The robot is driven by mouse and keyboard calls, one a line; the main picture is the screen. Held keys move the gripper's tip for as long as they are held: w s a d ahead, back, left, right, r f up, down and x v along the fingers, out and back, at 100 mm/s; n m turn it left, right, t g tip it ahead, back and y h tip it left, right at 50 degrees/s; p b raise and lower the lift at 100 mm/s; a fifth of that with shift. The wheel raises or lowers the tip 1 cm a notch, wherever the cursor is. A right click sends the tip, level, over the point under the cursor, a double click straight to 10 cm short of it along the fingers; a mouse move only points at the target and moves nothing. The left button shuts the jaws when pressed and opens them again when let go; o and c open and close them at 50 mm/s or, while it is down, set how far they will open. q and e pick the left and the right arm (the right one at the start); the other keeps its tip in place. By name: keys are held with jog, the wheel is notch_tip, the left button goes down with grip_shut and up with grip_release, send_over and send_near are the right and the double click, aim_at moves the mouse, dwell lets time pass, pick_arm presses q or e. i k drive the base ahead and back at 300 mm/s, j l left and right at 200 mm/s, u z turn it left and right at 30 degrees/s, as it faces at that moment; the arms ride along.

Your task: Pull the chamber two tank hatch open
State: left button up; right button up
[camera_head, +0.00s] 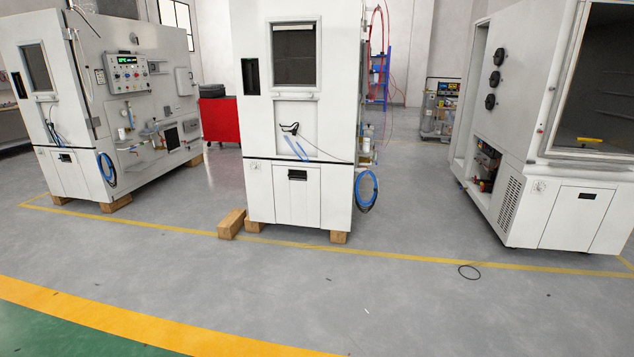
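Three white test chambers stand across the view: a left one (72,80), a middle one (260,120) and a right one (530,110). Each has a low front panel with a small dark recessed handle. The middle chamber's low panel (297,205) looks closed, with its handle (298,175) near the top. The left chamber's low panel (66,178) and the right chamber's low panel (570,222) also look closed. I can read no chamber numbers, so I cannot tell which is chamber two. Neither of my grippers is in view.
Grey floor in front of the chambers is mostly clear. A wooden block (231,224) sticks out at the middle chamber's left foot. A blue coiled hose (367,190) hangs on its right side. A red cabinet (219,120) stands behind.

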aim_at(297, 198)
jog(key=i, duration=3.35)
